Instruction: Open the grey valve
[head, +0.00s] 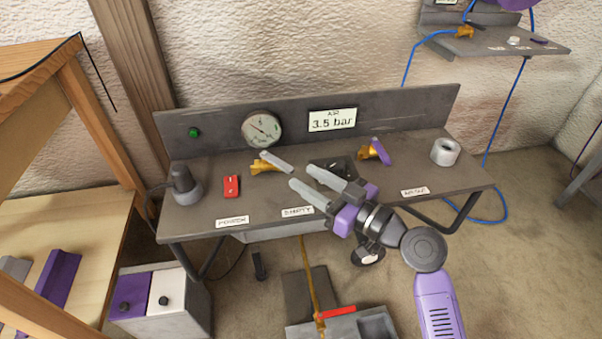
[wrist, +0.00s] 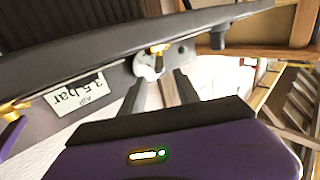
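The grey valve has a grey lever handle (head: 277,161) on a brass body (head: 264,168) and sits on the bench shelf below the round gauge (head: 262,130). The lever points up and left to down and right. My gripper (head: 302,176) is open, with a clear gap between its two grey fingers. It is empty, just right of and in front of the lever, apparently apart from it. The lever is hard to make out there.
A purple-handled brass valve (head: 380,151) stands right of my gripper, with a white-grey ring (head: 445,152) farther right. A red switch (head: 231,187) and a dark knob (head: 184,184) stand left. A sign (head: 332,119) reading AIR 3.5 bar is on the back panel.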

